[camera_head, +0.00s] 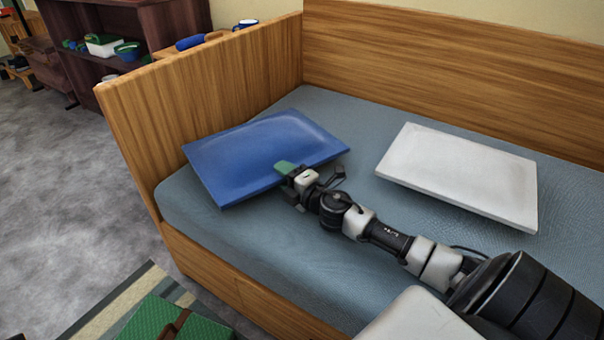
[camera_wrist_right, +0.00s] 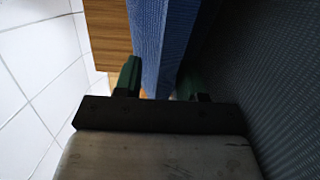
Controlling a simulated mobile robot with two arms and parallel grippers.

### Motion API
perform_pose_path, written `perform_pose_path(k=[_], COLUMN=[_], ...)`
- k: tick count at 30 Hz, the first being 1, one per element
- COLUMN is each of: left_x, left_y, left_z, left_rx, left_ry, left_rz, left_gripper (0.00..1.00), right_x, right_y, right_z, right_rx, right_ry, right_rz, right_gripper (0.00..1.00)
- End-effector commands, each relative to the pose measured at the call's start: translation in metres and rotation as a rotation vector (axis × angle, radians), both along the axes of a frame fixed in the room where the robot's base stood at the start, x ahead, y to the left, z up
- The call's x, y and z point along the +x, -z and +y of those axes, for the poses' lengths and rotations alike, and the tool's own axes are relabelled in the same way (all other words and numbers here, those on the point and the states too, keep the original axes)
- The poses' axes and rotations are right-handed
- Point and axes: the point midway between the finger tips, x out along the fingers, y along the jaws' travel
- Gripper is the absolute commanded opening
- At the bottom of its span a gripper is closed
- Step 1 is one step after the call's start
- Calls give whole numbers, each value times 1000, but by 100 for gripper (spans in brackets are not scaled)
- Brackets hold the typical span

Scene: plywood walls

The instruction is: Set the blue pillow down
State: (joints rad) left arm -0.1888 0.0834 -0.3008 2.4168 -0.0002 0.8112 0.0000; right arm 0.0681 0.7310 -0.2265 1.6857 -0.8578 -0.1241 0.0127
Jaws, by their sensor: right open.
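The blue pillow (camera_head: 255,150) lies nearly flat on the grey-blue mattress (camera_head: 330,108) at the bed's left end, beside the wooden end panel. Whether its whole underside touches the mattress is hard to tell. My right gripper (camera_head: 287,168) is at the pillow's near right edge. In the right wrist view, the pillow's edge (camera_wrist_right: 163,40) sits between the two green fingers of the right gripper (camera_wrist_right: 163,82), which is open, one finger on each side. My left gripper is not in view.
A white pillow (camera_head: 462,172) lies on the mattress to the right. The wooden end panel (camera_head: 215,85) and back panel (camera_head: 450,75) rise around the bed. A dark shelf (camera_head: 150,40) stands behind the end panel. A green box (camera_head: 170,322) is on the floor in front.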

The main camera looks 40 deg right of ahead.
Motion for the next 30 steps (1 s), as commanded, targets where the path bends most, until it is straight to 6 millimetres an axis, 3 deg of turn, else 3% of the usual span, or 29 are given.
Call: perform_pose_path(k=[18,24,30], left_x=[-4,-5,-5], left_y=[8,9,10], left_z=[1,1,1], left_rx=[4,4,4], left_ry=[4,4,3], left_rz=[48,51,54], left_gripper=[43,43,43], right_x=[-97,-112,-115], right_y=[2,1,1], right_z=[-11,-13,-14], right_rx=[4,0,-1], right_ry=[-1,-1,0], right_rz=[3,2,2], right_gripper=[40,40,40])
